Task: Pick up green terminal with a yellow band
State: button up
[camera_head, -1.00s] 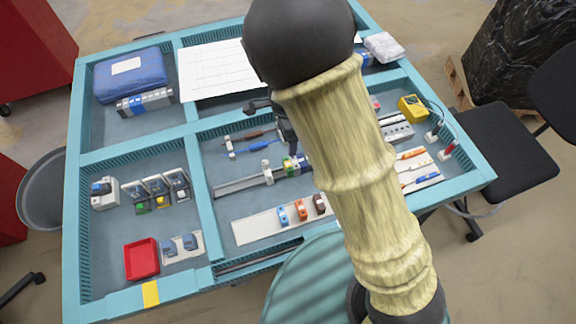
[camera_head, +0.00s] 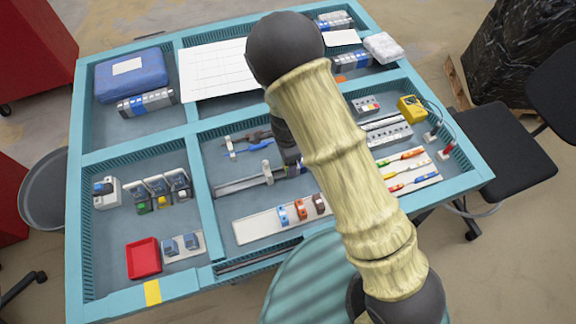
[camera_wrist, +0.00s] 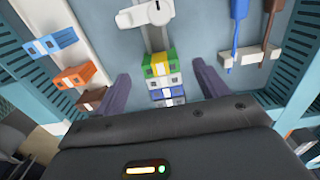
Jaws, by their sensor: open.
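The green terminal with a yellow band (camera_wrist: 158,60) shows in the wrist view at the far end of a short row of terminals on a rail. White-grey and blue terminals (camera_wrist: 167,90) adjoin it on the near side. My gripper (camera_wrist: 163,82) is open and empty, with one dark finger on each side of the row. The green terminal lies slightly beyond the fingertips in the picture; I cannot tell the height gap. In the head view my arm hides the green terminal, and the rail (camera_head: 232,184) shows left of it.
A grey end stop (camera_wrist: 152,17) sits on the rail beyond the row. A white strip with blue, orange and brown terminals (camera_head: 262,228) lies beside the rail. Screwdrivers (camera_wrist: 240,25) lie on the other side. Blue-green dividers split the table into compartments.

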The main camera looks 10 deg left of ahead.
jog(key=shift+s+a+f+p, duration=0.15)
jog(key=shift+f+p, duration=0.65)
jog(key=shift+f, duration=1.8)
jog(key=c, duration=1.2)
jog(key=shift+a+r, duration=0.15)
jog(key=shift+a, duration=0.05)
